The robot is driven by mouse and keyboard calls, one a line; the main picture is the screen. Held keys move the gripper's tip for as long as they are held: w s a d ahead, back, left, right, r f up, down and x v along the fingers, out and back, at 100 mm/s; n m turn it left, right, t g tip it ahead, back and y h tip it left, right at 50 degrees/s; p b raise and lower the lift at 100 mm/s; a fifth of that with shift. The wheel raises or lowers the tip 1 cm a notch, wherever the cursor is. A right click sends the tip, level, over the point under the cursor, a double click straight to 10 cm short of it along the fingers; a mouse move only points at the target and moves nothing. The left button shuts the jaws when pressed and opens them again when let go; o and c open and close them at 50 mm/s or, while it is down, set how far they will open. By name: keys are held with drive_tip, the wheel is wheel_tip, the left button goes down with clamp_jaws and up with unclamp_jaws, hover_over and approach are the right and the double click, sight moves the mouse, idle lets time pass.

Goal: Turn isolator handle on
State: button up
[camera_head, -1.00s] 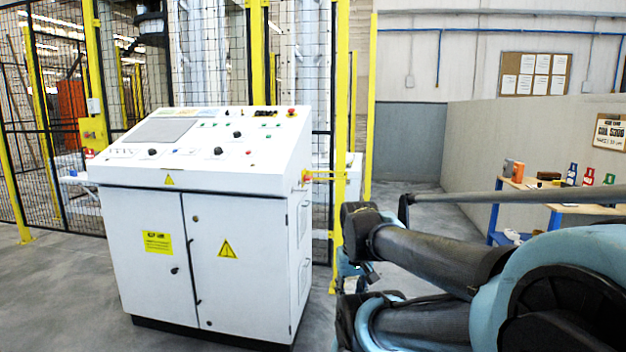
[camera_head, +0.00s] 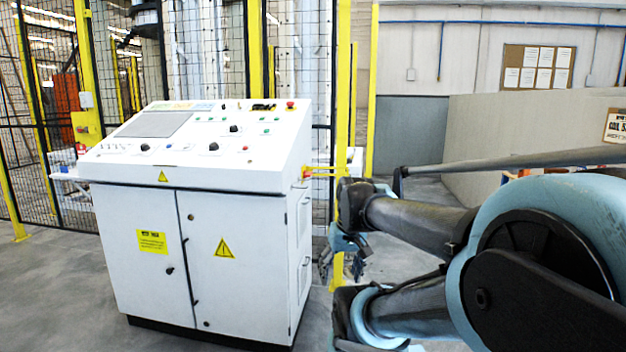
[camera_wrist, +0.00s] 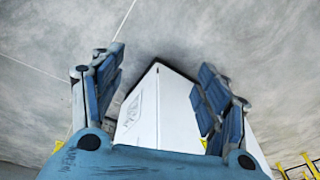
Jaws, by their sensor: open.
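The isolator handle (camera_head: 306,173) is a small red and yellow part high on the right side face of the white control cabinet (camera_head: 150,215). My gripper (camera_head: 341,266) hangs to the right of the cabinet, below the handle's height in the head view and apart from it. In the wrist view my gripper (camera_wrist: 165,82) has its two blue fingers spread with nothing held between them. A white corner of the cabinet (camera_wrist: 145,118) shows beyond and between the fingers, with a vent on one face. I cannot make out the handle in the wrist view.
The cabinet's sloped top carries knobs, buttons and a red stop button (camera_head: 290,104). A yellow post (camera_head: 341,110) and mesh fence (camera_head: 45,130) stand behind it. A low grey partition (camera_head: 535,135) is at the right. Grey floor (camera_head: 60,300) lies open on the left.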

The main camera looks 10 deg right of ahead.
drive_tip(key=w+a+r+n+y, duration=0.15)
drive_tip(key=w+r, duration=0.35)
drive_tip(key=w, duration=0.5)
drive_tip(key=w+a+r+n+y, duration=0.1)
drive_tip(key=w+r+n+y, duration=0.15)
drive_tip(key=w+r, duration=0.45)
drive_tip(key=w+a+r+n+y, duration=0.1)
drive_tip(key=w+r+y, duration=0.25)
drive_tip(key=w, duration=0.85)
drive_tip(key=w+d+r+n+t+y, duration=0.1)
drive_tip(key=w+d, duration=0.1)
drive_tip(key=w, duration=0.6)
drive_tip(key=w+d+r+n+y, duration=0.1)
drive_tip(key=w+d+y, duration=0.1)
drive_tip(key=w, duration=0.6)
drive_tip(key=n+t+y, duration=0.3)
drive_tip(key=n+y, duration=0.3)
drive_tip(key=n, duration=0.1)
approach(308, 174)
drive_tip(key=w+x, duration=0.1)
drive_tip(key=x, duration=0.6)
drive_tip(key=shift+w+f, duration=0.35)
drive_tip(key=shift+w, duration=0.1)
drive_tip(key=shift+c, duration=0.5)
drive_tip(key=shift+d, duration=0.1)
drive_tip(key=c, duration=0.7)
